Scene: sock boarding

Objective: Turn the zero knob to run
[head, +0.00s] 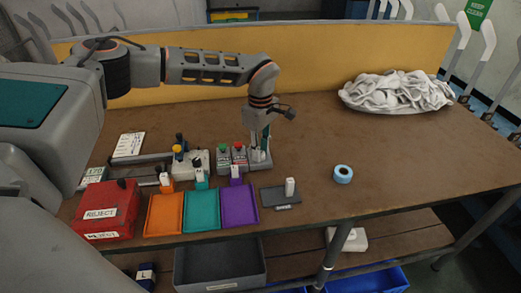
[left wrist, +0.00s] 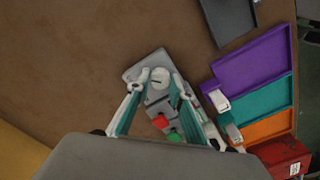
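The knob (left wrist: 159,77) is a round white dial with a dark mark on its top, seen in the left wrist view. It sits at one end of a grey control box (left wrist: 136,71). In the head view, my left gripper (head: 261,148) partly hides the knob end of the box. My right gripper is not in view.
Orange (head: 163,214), teal (head: 201,211) and purple (head: 239,205) trays line the front edge, beside a red reject bin (head: 104,212). A dark grey plate (head: 281,197), blue tape roll (head: 343,174) and white cloth pile (head: 397,92) lie rightward. The table's middle right is clear.

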